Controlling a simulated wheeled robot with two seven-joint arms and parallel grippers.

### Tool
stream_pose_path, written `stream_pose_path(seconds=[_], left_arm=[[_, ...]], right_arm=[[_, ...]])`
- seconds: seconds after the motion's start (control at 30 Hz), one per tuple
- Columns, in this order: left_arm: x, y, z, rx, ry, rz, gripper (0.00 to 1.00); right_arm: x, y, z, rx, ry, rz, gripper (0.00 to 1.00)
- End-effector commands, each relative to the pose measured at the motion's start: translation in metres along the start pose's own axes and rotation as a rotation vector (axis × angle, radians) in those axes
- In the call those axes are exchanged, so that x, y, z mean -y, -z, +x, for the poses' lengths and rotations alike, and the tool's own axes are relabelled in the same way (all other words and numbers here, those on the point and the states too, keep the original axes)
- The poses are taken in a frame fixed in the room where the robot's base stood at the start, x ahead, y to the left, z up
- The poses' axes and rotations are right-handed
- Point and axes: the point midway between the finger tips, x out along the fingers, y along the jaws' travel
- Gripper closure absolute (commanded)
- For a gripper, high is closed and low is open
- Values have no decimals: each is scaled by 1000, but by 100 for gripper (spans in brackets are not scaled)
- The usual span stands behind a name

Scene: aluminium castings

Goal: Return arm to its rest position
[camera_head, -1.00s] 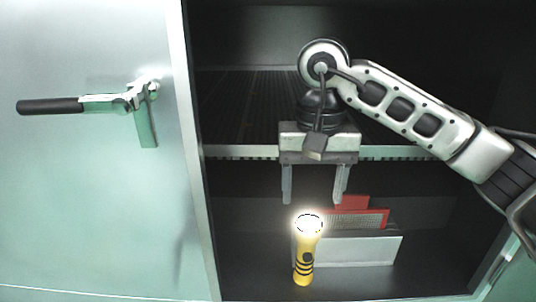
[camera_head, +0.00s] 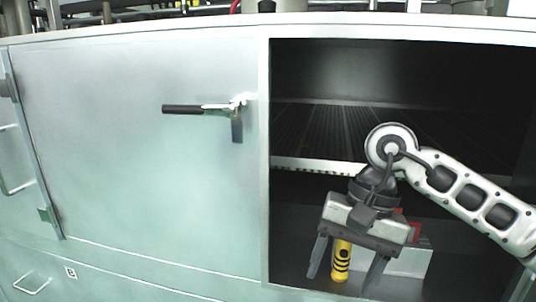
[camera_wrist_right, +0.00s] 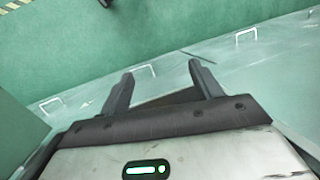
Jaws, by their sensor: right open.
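My right gripper (camera_head: 341,281) is open and points downward in front of the open cabinet bay. It also shows in the right wrist view (camera_wrist_right: 161,72), with nothing between its fingers. The yellow and black flashlight (camera_head: 341,262) stands upright in the lower compartment. In the head view it appears between the fingers, its top hidden by the gripper body. It does not show in the right wrist view. My right arm comes in from the right across the bay. My left gripper is not in view.
A closed cabinet door with a black-handled latch (camera_head: 200,108) is left of the bay. A dark ribbed shelf (camera_head: 320,125) crosses the bay above the gripper. A pale box (camera_head: 412,262) with red items is behind the flashlight. Drawer handles (camera_wrist_right: 247,34) show in the wrist view.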

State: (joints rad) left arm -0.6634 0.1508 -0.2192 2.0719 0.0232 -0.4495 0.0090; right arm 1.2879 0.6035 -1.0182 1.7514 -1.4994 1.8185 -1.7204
Motion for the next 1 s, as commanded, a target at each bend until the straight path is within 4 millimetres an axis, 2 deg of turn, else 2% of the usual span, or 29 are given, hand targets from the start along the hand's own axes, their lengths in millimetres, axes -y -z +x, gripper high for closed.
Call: stream_pose_path(seconds=[0.1, 0.17, 0.3, 0.37, 0.47, 0.57, 0.67, 0.77, 0.8, 0.87, 0.9, 0.97, 1.0], left_arm=[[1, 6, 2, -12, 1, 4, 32], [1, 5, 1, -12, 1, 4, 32], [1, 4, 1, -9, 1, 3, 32], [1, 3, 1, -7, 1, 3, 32], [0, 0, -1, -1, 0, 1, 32], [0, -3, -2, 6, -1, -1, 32], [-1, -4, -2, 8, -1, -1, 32], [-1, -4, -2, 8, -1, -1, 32], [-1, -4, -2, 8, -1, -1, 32], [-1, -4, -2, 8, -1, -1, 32], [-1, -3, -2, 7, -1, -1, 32], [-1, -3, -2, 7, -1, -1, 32], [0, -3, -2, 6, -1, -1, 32]], right_arm=[[22, -23, 23, 136, 118, 56, 36], [35, -37, 33, 222, 187, 97, 36], [69, -78, 50, 504, 373, 265, 36], [86, -97, 50, 675, 462, 375, 36], [112, -120, 38, 1046, 609, 644, 36], [125, -115, 18, 1468, 703, 975, 36], [118, -83, 10, 1910, 732, 1335, 36], [90, -38, 28, 2367, 691, 1700, 36], [73, -21, 44, -2431, -623, -1757, 36], [45, 0, 75, -2190, -448, -1584, 36], [26, 8, 97, -2047, -356, -1474, 36], [-3, 14, 132, -1848, -243, -1317, 36], [-22, 14, 156, -1724, -180, -1215, 36]])
